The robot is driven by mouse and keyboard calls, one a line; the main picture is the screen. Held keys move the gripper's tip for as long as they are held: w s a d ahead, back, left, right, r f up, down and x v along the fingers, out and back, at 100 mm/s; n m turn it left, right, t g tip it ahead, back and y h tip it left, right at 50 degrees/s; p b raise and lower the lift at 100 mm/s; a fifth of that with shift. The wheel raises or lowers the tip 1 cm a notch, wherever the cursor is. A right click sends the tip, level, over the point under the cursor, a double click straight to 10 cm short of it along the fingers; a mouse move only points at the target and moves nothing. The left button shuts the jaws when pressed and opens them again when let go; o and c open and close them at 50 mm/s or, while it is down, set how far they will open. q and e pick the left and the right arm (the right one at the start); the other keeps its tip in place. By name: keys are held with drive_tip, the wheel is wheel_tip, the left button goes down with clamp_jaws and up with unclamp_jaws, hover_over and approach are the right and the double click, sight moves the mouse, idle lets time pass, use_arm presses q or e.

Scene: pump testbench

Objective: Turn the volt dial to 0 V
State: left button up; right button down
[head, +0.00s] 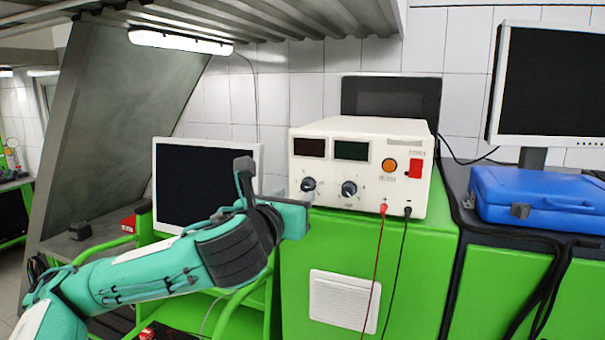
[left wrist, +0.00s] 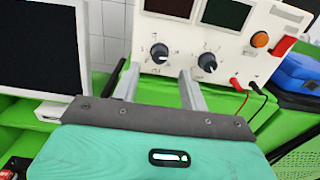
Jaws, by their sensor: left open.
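The white power supply (head: 362,165) stands on a green cabinet. Its front has two dark round dials, a left dial (head: 308,184) and a right dial (head: 349,188); their labels are too small to read. In the left wrist view the left dial (left wrist: 159,53) and right dial (left wrist: 207,62) each show a light pointer mark. My left gripper (left wrist: 160,78) is open and empty, its fingers apart below and in front of the left dial. In the head view my left gripper (head: 296,188) is partly hidden by its own wrist. My right gripper is not in view.
An orange button (head: 390,165) and red switch (head: 415,167) are right of the dials. Red (head: 379,250) and black (head: 400,250) leads hang from the front. A monitor (head: 205,185) stands left, behind my arm. A blue case (head: 540,198) lies right.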

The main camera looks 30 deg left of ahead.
sight(305, 186)
use_arm(q)
drive_tip(key=p+x, duration=0.1)
drive_tip(key=x, duration=0.5)
drive_tip(key=shift+s+p, duration=0.1)
drive_tip(key=shift+p, duration=0.3)
drive_tip(key=shift+s, duration=0.15)
drive_tip(key=shift+c, duration=0.4)
clamp_jaws()
